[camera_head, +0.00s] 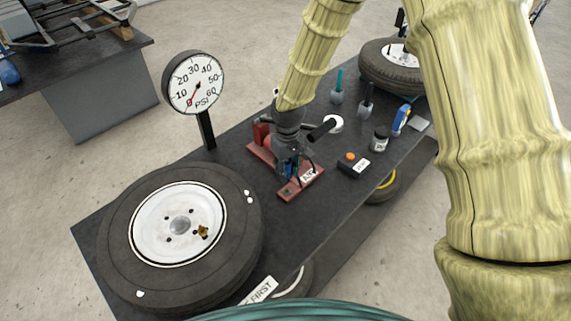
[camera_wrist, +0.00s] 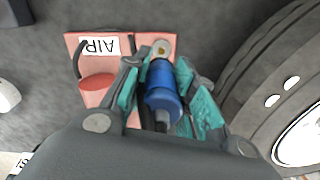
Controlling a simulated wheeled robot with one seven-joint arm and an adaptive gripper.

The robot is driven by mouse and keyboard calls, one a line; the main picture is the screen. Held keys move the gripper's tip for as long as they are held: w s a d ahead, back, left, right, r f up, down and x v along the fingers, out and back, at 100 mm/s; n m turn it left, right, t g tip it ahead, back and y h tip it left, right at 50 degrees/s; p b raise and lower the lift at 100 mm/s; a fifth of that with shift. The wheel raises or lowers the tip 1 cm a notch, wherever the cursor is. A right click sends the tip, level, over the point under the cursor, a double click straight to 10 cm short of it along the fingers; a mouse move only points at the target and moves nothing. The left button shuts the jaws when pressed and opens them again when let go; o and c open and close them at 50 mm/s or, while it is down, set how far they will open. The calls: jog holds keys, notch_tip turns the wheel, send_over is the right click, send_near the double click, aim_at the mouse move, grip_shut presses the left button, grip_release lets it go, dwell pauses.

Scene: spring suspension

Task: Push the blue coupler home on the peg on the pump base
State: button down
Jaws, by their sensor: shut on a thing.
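The blue coupler (camera_wrist: 163,100) lies between the teal fingers of my gripper (camera_wrist: 162,68), which is shut on it. In the wrist view its front end points at the pale peg (camera_wrist: 161,47) near the edge of the red pump base (camera_wrist: 140,42). The coupler's end overlaps the peg in this view, so I cannot tell how far it is on. In the head view my gripper (camera_head: 290,158) is low over the red pump base (camera_head: 290,193), with a little blue of the coupler showing. The peg is hidden there.
A large tyre (camera_head: 115,225) lies left of the pump on the dark bench (camera_head: 235,150). A PSI gauge (camera_head: 193,84) stands behind it. A black box with an orange button (camera_head: 350,157) and small bottles are to the right. A dark hose runs beside the coupler.

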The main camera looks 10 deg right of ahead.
aim_at(287, 189)
jog(key=shift+s+r, duration=0.15)
jog(key=shift+s+f, duration=0.15)
jog(key=shift+f, duration=0.55)
jog(key=shift+f+b, duration=1.15)
jog(key=shift+f, duration=0.85)
jog(key=shift+f+b, duration=0.55)
jog(key=shift+f, duration=0.65)
jog(key=c, duration=1.1)
grip_release()
jog(key=shift+r, duration=0.1)
jog(key=shift+r+p, duration=2.45)
jog(key=shift+r, duration=1.05)
